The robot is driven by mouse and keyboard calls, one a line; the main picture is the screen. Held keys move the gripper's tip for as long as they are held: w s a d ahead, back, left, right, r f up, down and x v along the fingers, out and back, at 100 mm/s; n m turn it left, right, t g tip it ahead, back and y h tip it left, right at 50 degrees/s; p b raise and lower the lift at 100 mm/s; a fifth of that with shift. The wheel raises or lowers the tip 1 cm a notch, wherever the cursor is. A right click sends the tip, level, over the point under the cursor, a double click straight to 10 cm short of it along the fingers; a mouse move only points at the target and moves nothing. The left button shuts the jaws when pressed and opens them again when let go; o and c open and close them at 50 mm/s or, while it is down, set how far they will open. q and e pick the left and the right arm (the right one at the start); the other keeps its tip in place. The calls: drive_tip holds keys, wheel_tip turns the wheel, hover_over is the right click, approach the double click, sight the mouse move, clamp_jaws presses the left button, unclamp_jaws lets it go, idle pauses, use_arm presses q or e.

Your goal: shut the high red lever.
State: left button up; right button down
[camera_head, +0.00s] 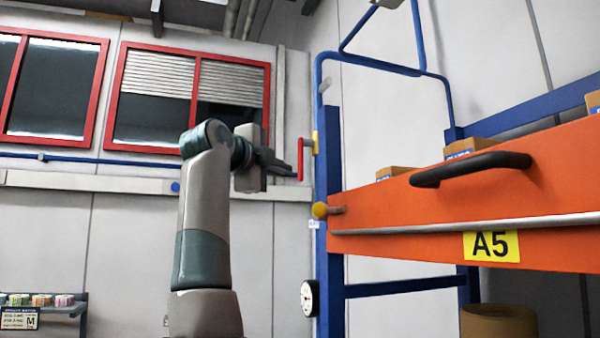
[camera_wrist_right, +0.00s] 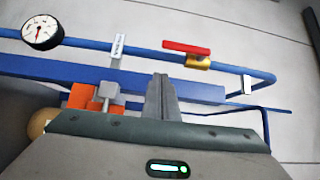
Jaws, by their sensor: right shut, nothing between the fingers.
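The red lever (camera_head: 300,160) hangs upright in the head view, parallel to the blue pipe on the frame post. Its brass valve body (camera_head: 314,143) is on that pipe, at the lever's upper end. In the right wrist view the red lever (camera_wrist_right: 186,47) lies along the pipe above the valve body (camera_wrist_right: 197,62). My right gripper (camera_head: 284,166) is shut and empty, just left of the lever in the head view. In the wrist view its closed fingers (camera_wrist_right: 162,98) point towards the pipe, with a gap to the lever. My left gripper is not in view.
An orange beam (camera_head: 400,215) with a black handle (camera_head: 470,169) stands at right. Blank wall (camera_head: 245,230) lies behind my arm.

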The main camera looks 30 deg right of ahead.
drive_tip(key=shift+s+a+r+t+y, duration=0.1)
drive_tip(key=shift+s+r+t+y, duration=0.1)
drive_tip(key=shift+s+r, duration=0.25)
drive_tip(key=shift+s+a+r+t+y, duration=0.1)
drive_tip(key=shift+s+r+t+y, duration=0.1)
drive_tip(key=shift+r, duration=0.3)
drive_tip(key=shift+w, duration=0.1)
drive_tip(key=shift+d, duration=0.1)
